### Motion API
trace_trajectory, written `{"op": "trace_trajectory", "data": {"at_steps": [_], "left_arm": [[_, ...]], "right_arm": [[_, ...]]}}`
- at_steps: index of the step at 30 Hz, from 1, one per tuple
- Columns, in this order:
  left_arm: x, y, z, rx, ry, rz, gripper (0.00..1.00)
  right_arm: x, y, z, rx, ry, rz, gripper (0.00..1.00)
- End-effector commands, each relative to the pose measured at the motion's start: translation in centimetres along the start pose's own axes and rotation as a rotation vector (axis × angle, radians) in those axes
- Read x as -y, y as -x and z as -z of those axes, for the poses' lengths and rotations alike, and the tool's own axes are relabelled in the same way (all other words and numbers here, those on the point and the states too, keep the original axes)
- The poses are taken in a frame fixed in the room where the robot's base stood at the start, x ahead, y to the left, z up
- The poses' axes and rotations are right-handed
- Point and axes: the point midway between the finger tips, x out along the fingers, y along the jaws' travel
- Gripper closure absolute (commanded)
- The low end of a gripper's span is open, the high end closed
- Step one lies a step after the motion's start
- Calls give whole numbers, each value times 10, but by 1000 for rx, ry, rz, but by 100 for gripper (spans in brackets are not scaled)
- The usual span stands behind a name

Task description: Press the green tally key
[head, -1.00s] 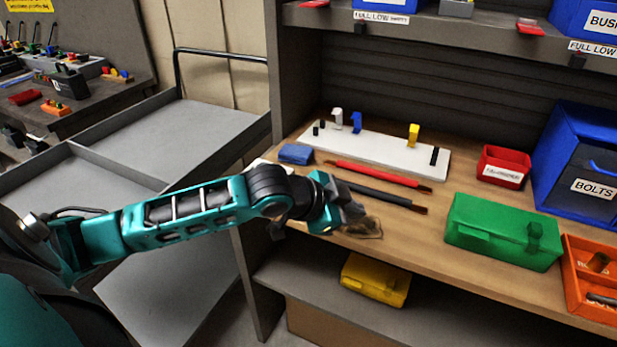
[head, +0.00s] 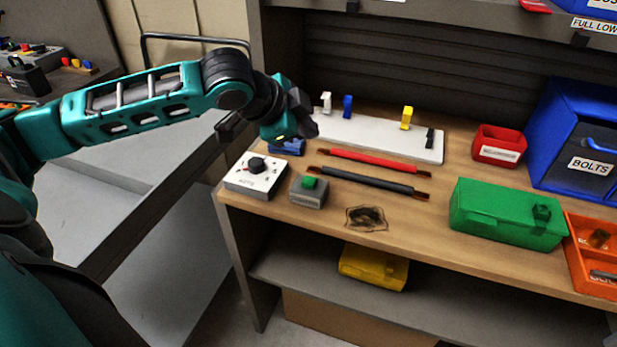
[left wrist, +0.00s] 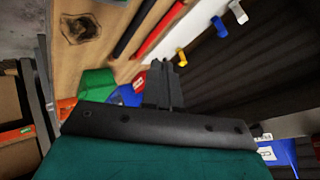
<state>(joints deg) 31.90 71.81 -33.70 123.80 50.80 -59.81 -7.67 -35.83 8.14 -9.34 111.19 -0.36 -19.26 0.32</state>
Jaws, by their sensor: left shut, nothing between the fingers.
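The green tally key (head: 310,182) is a green button on a small grey box (head: 308,196) near the front left of the wooden bench. It stands clear and uncovered in the head view. My left gripper (head: 308,124) is above and behind it, over the front-left end of the white board. In the left wrist view the left gripper (left wrist: 164,75) is shut and empty, with its fingers together. The tally key does not show in the left wrist view. My right gripper is not in view.
A white dial box (head: 257,176) stands left of the key. Red (head: 375,160) and dark (head: 365,181) rods lie right of it, near a burnt patch (head: 367,218). A blue block (head: 290,147) lies behind. A green case (head: 505,214) and orange tray (head: 590,255) stand right.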

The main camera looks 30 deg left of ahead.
Motion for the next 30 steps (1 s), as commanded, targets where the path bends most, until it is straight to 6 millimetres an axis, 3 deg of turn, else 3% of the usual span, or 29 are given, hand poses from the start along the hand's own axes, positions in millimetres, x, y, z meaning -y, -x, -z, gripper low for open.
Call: {"op": "trace_trajectory", "data": {"at_steps": [16, 27, 30], "left_arm": [[-11, -15, -11, 1, 3, -3, 100], [-33, -46, -33, -2, 1, 2, 100], [-38, -52, -38, 0, 2, -1, 100]], "right_arm": [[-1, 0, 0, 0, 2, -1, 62], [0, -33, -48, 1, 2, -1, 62], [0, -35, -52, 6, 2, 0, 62]]}}
